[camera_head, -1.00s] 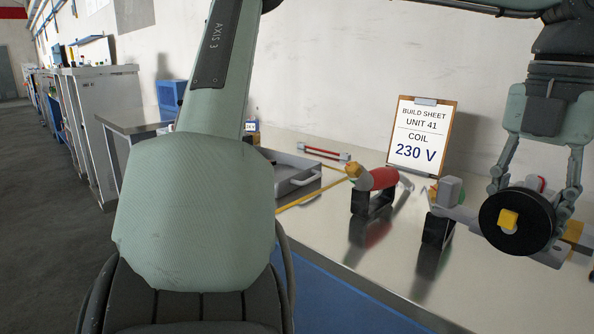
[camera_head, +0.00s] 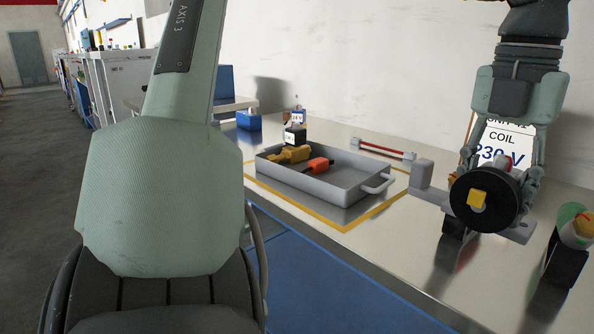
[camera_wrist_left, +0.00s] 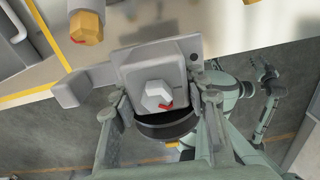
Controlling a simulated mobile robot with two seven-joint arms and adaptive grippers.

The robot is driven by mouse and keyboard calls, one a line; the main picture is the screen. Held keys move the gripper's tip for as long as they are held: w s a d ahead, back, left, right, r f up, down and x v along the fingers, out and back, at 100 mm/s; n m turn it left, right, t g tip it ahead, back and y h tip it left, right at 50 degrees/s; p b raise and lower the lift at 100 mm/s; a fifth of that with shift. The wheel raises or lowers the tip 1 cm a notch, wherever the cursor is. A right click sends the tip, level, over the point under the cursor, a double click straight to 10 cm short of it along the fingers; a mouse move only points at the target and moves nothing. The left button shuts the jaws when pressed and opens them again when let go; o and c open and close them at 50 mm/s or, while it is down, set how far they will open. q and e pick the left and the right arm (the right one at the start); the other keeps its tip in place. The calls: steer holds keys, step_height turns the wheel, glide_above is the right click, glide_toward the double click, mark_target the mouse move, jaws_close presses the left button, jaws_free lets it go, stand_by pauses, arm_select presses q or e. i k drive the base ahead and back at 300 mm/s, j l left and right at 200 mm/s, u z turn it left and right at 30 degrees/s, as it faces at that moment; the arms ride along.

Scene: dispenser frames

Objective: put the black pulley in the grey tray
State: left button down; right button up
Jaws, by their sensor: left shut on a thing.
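The black pulley (camera_head: 496,212), a dark disc with a yellow square hub and a grey bracket (camera_head: 428,178), hangs in my left gripper (camera_head: 494,185) above the bench. The gripper is shut on it. In the left wrist view, the grey bracket block (camera_wrist_left: 150,66) with its hex nut sits between the fingers; the dark disc (camera_wrist_left: 166,126) shows below. The grey tray (camera_head: 345,194) stands on the bench left of the pulley, apart from it. My right arm shows small in the left wrist view, with its gripper (camera_wrist_left: 264,128) too small to read.
The tray holds a yellow part (camera_head: 288,154) and an orange-red part (camera_head: 318,166). Yellow tape (camera_head: 375,217) surrounds it. A red bar (camera_head: 383,149) lies behind. A black stand (camera_head: 565,262) is at right; another is below the pulley. The build sheet (camera_head: 505,135) is partly hidden.

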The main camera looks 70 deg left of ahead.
mark_target(346, 184)
steer(key=j+u, duration=0.2)
steer(key=j, duration=0.85)
steer(key=i+j, duration=0.1)
steer(key=j, duration=0.25)
